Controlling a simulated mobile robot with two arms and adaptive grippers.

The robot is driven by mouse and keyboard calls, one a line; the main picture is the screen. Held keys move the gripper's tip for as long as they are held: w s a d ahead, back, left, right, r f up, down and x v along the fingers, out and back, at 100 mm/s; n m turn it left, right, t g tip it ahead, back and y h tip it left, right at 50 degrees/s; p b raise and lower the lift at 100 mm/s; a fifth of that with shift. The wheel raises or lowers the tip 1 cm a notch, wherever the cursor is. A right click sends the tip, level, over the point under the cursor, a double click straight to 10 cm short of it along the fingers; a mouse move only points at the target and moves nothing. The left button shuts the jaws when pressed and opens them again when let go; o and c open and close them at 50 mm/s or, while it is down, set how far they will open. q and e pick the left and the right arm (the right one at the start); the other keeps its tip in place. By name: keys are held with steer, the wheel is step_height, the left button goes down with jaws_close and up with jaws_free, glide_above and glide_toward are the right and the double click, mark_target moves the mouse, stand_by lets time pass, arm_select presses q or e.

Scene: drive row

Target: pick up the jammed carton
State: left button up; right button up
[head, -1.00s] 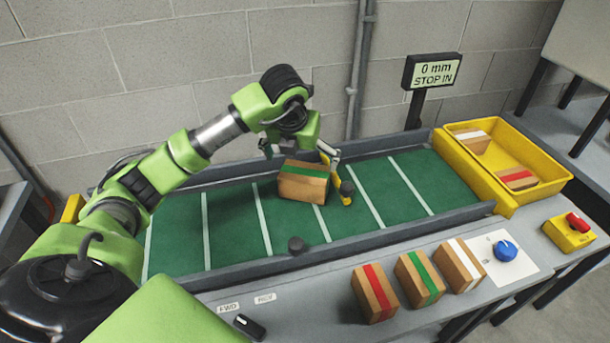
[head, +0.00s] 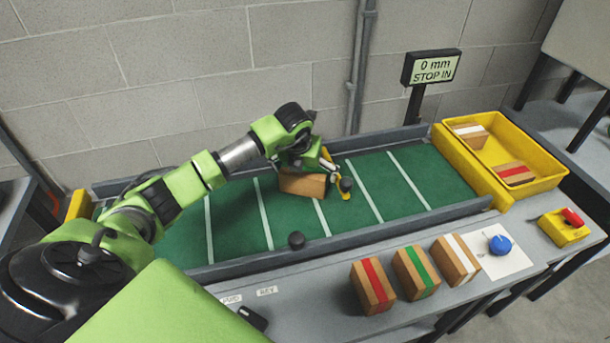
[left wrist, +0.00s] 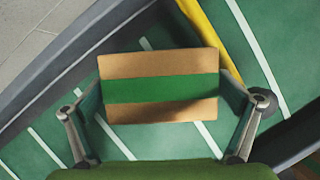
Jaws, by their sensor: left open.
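The jammed carton (head: 302,186) is brown with a green stripe on top. It lies on the green conveyor belt (head: 235,225), turned askew, close to a yellow bar (head: 330,160). In the left wrist view the carton (left wrist: 160,60) shows from above with its stripe running across. My left gripper (head: 301,168) is open right above the carton and hides most of its top in the head view. In the left wrist view its two fingers (left wrist: 162,100) stand on either side of the carton's near part. I cannot tell if they touch it. My right gripper is out of view.
A yellow tray (head: 548,182) with two cartons stands at the belt's right end. Cartons with red (head: 373,286), green (head: 416,272) and white (head: 455,261) stripes stand on the front ledge. A blue knob (head: 500,245), red switch (head: 572,217) and sign (head: 431,68) are to the right.

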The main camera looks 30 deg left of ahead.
arm_select(q)
steer(key=c, duration=1.3)
steer(key=shift+o, duration=0.2)
steer(key=shift+r, duration=0.1)
steer(key=shift+r, duration=0.1)
